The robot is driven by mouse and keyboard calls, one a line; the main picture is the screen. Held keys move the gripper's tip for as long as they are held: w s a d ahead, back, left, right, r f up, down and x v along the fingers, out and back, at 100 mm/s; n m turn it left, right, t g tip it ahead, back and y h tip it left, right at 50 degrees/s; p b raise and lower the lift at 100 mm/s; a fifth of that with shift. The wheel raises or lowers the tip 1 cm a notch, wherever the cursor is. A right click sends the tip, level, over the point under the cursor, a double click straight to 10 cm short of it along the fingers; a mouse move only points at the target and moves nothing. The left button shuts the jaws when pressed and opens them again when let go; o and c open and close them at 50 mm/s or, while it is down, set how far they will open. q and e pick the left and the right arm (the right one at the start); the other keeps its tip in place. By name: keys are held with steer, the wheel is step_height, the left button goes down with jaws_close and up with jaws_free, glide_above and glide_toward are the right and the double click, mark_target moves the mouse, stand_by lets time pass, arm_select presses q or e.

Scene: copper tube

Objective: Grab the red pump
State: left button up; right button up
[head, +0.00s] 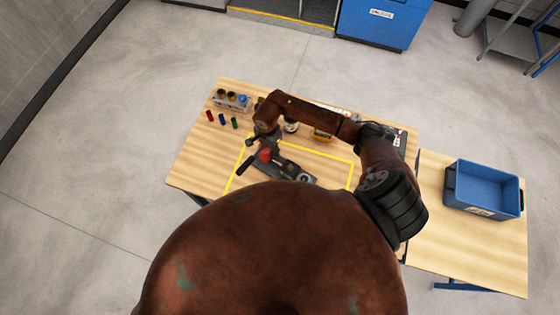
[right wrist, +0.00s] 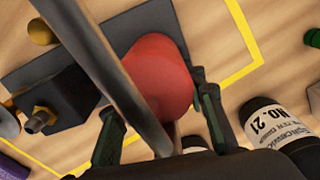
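The red pump (head: 265,155), a rounded red body, stands by a dark tool fixture (head: 290,168) inside the yellow outline on the wooden table. In the right wrist view the red pump (right wrist: 158,75) fills the middle, with a grey bar crossing in front of part of it. My right gripper (right wrist: 160,120) has its fingers spread, one on each side of the red body. The left finger stands apart from it; the right finger is close, and I cannot tell if it touches. In the head view my right gripper (head: 258,140) is just above the pump. My left gripper is not in view.
Small red, blue and green items (head: 222,118) stand at the table's left, near a rack (head: 232,101). A blue crate (head: 466,205) sits on the right table.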

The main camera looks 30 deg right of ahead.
steer(key=shift+r, duration=0.1)
steer(key=shift+c, duration=1.5)
steer(key=shift+w, duration=0.1)
steer(key=shift+c, duration=1.7)
jaws_close()
steer(key=shift+a, duration=0.1)
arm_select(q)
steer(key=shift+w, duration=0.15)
